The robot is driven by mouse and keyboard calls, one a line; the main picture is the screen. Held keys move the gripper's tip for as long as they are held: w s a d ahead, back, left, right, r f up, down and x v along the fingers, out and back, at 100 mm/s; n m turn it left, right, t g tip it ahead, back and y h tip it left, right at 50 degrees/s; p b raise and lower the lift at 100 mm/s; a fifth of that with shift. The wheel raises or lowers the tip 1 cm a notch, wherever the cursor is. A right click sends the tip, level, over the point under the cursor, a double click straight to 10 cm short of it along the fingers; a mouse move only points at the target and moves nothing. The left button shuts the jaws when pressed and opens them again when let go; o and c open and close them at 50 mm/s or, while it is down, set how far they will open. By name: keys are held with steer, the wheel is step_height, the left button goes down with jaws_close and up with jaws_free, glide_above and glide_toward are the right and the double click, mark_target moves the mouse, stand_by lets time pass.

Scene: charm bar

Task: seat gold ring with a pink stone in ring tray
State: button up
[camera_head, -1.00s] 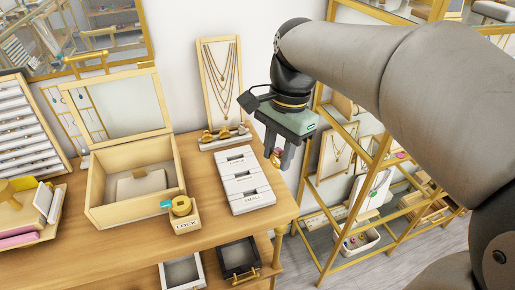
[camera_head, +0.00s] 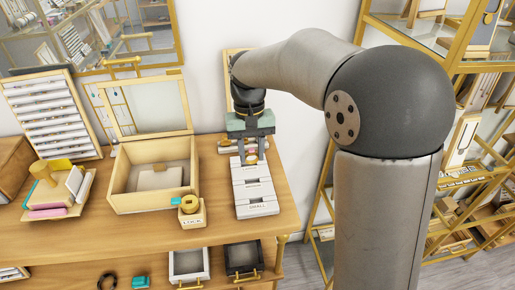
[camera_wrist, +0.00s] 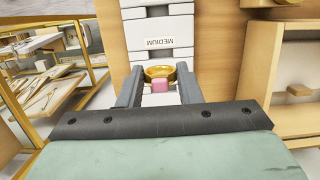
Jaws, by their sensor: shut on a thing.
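The gold ring with a pink stone (camera_wrist: 160,70) is between my fingertips in the wrist view, its pink stone facing the camera. In the head view only a small pink spot of it (camera_head: 250,159) shows. My gripper (camera_head: 250,155) is shut on the ring and points down over the far end of the ring tray. The tray also shows behind the ring in the wrist view (camera_wrist: 158,28). I cannot tell whether the ring touches the tray; the far section is partly hidden.
An open wooden box (camera_head: 125,194) with a glass lid stands left of the tray. A small LOCK block (camera_head: 192,214) sits between them. The table's right edge is close to the tray.

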mark_target(252, 161)
steer(key=shift+f+b, duration=1.75)
steer(key=shift+f, duration=1.15)
steer(key=shift+f+b, duration=0.5)
steer(key=shift+f, duration=0.75)
steer(key=o, duration=1.1)
steer(key=shift+r, duration=0.1)
steer(key=r, duration=0.5)
steer(key=w+r, duration=0.1)
steer(key=r, duration=0.5)
steer(key=w+r, duration=0.1)
steer(key=r, duration=0.5)
steer(key=shift+w+a+r, duration=0.1)
steer(key=shift+w+a, duration=0.05)
steer(key=shift+w, duration=0.1)
